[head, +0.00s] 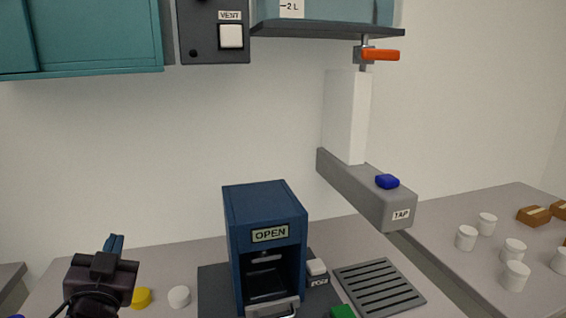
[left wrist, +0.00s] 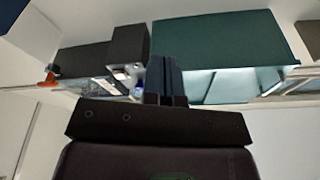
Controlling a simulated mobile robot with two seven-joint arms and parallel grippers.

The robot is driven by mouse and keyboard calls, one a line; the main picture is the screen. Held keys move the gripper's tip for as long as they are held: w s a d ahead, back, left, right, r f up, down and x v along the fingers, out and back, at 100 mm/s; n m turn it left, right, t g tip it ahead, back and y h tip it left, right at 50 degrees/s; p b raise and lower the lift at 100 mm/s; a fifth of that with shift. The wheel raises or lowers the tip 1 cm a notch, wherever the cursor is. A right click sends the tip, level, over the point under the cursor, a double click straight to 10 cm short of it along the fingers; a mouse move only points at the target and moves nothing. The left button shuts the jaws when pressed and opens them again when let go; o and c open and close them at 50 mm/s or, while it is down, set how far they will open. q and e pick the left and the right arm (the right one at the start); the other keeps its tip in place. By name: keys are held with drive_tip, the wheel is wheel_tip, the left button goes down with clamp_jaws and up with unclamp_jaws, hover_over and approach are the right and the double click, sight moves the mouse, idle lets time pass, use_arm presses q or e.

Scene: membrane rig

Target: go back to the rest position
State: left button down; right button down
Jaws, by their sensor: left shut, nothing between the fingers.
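My left gripper (head: 114,242) is at the lower left of the head view, in front of the wall and pointing up. Its blue fingers are together with nothing between them. The fingers also show in the left wrist view (left wrist: 166,80), pointing up toward the underside of the wall cabinets. My right gripper is not in the head view.
A blue machine labelled OPEN (head: 265,212) stands on the counter beside a slotted drain tray (head: 380,290). A grey tap arm (head: 365,188) juts out above the tray. A teal cabinet (head: 90,35) hangs upper left. White cups (head: 466,238) stand on the right counter.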

use_arm(q)
drive_tip(key=s+a+f+n+g, duration=0.1)
drive_tip(key=s+f+g, duration=0.4)
drive_tip(key=f, duration=0.4)
drive_tip(key=s+a+f+n+g, duration=0.1)
drive_tip(key=s+f+g, duration=0.4)
drive_tip(key=f, duration=0.4)
drive_tip(key=s+d+f+g+h, duration=0.25)
drive_tip(key=s+f, duration=0.25)
drive_tip(key=s, duration=0.3)
drive_tip(key=s+d+f+g+h, duration=0.1)
drive_tip(key=s+f+g, duration=0.3)
drive_tip(key=s, duration=0.4)
drive_tip(key=w+f+t+b, duration=0.3)
drive_tip(key=f+b, duration=0.2)
drive_tip(key=f, duration=0.6)
drive_tip(key=w+f+m+t+b, duration=0.1)
drive_tip(key=w+f+t+b, duration=0.3)
drive_tip(key=f, duration=0.6)
drive_tip(key=shift+f+b, duration=0.35)
drive_tip(key=shift+b, duration=0.15)
drive_tip(key=shift+w+t+h, duration=0.1)
drive_tip(key=shift+t+h, duration=0.15)
